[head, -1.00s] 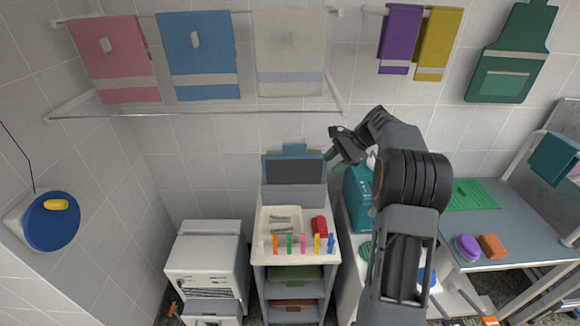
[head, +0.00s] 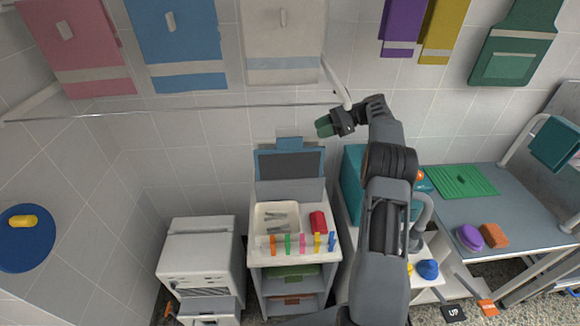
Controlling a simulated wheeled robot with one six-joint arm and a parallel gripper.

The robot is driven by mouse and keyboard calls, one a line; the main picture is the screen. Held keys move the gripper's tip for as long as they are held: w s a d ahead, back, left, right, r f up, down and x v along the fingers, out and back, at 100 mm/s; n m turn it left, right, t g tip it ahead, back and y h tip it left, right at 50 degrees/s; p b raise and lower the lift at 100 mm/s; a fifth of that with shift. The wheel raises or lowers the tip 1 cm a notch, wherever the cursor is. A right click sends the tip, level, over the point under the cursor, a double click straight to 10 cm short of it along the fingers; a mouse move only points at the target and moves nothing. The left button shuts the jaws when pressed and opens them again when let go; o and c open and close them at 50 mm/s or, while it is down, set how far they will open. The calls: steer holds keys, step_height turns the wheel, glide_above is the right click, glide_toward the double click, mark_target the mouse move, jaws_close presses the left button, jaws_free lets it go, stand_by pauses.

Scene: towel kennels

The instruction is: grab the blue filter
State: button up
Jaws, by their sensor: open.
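No part is plainly marked as the blue filter. A blue rounded piece (head: 428,270) sits on the low white surface (head: 429,289) right of my arm, near a small yellow piece partly hidden by the arm. A slim blue upright piece (head: 332,242) stands at the right end of a coloured row on the white cart (head: 256,258). I cannot tell which one is the filter. My gripper (head: 325,126), with dark green fingertips, is open in front of the tiled wall, above the cart and apart from both blue pieces.
A teal box (head: 353,185) stands close behind my arm. A grey table (head: 445,215) with a green mat (head: 462,181) is at right. A white machine (head: 201,258) stands left of the cart.

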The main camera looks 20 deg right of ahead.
steer(key=shift+p+x, duration=0.5)
steer(key=shift+x, duration=3.55)
jaws_close()
